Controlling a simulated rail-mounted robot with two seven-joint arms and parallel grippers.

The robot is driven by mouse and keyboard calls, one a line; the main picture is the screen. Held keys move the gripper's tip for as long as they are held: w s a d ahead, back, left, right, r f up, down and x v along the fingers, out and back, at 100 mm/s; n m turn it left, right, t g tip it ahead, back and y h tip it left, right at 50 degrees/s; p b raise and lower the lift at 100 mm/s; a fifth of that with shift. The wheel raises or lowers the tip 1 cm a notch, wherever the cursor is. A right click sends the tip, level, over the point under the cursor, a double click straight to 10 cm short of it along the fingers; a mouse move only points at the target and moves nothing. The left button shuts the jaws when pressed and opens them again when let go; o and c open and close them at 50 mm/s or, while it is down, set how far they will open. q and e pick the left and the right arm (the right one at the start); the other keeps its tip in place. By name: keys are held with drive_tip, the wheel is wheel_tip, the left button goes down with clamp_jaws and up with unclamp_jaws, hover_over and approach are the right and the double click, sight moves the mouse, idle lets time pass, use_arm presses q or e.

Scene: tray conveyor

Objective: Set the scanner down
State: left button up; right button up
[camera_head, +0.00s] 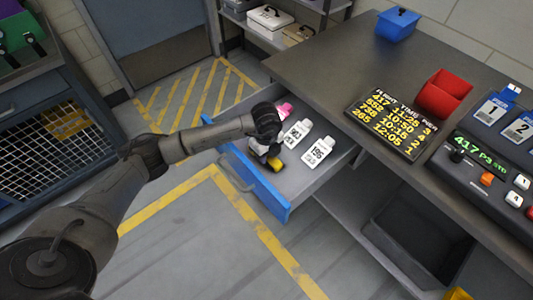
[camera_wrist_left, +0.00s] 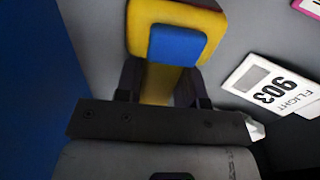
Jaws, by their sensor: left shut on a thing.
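The scanner is yellow with a blue patch and a dark end. It shows in the head view (camera_head: 277,164) inside the open drawer's outline, and large at the top of the left wrist view (camera_wrist_left: 158,22). My left gripper (camera_head: 266,151) reaches into the drawer (camera_head: 290,187) from the left, and its fingers (camera_wrist_left: 158,85) are shut on the scanner's yellow handle. Whether the scanner touches the drawer floor cannot be told. My right gripper is in neither view.
In the drawer lie a 903 flight tag (camera_head: 297,133), a 195 tag (camera_head: 318,151) and a pink tag (camera_head: 285,108). The drawer has a blue front (camera_head: 262,187). The counter above holds a flight board (camera_head: 390,122), a red bin (camera_head: 442,94), a blue bin (camera_head: 397,24) and a control panel (camera_head: 480,165).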

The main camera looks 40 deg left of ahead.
use_arm(q)
drive_tip(key=shift+f, duration=0.1)
drive_tip(key=o, duration=1)
drive_tip(key=shift+o, duration=0.2)
drive_tip(key=shift+r, duration=0.2)
wheel_tip(320, 180, up, 12)
drive_tip(key=p, duration=0.5)
